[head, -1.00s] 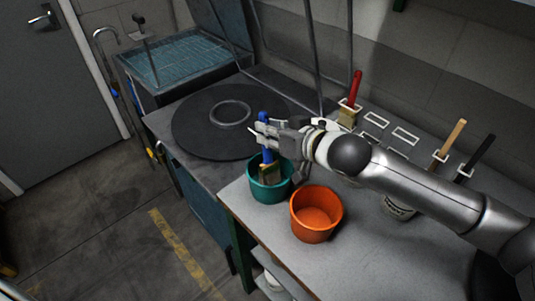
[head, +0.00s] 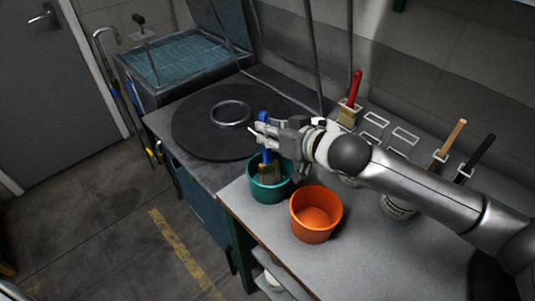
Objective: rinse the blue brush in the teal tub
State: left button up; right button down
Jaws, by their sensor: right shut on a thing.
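The blue brush (head: 267,157) has a blue handle and tan bristles. My right gripper (head: 262,133) is shut on its handle and holds it roughly upright. The bristle end is down inside the mouth of the teal tub (head: 266,192), which stands at the left end of the grey bench. Whether the bristles touch the tub's bottom or any liquid is hidden. My left gripper is not in the head view.
An orange tub (head: 315,222) stands just right of the teal tub. A red-handled brush (head: 355,88), a tan-handled brush (head: 452,138) and a black-handled brush (head: 480,153) stand in white holders behind. A round black plate (head: 200,140) lies to the left.

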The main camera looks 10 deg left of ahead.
notch_tip(320, 180, up, 12)
jog(key=p, duration=0.3)
jog(key=shift+f, duration=0.15)
dwell(0.9)
dwell(2.0)
notch_tip(320, 180, up, 4)
dwell(0.5)
dwell(0.5)
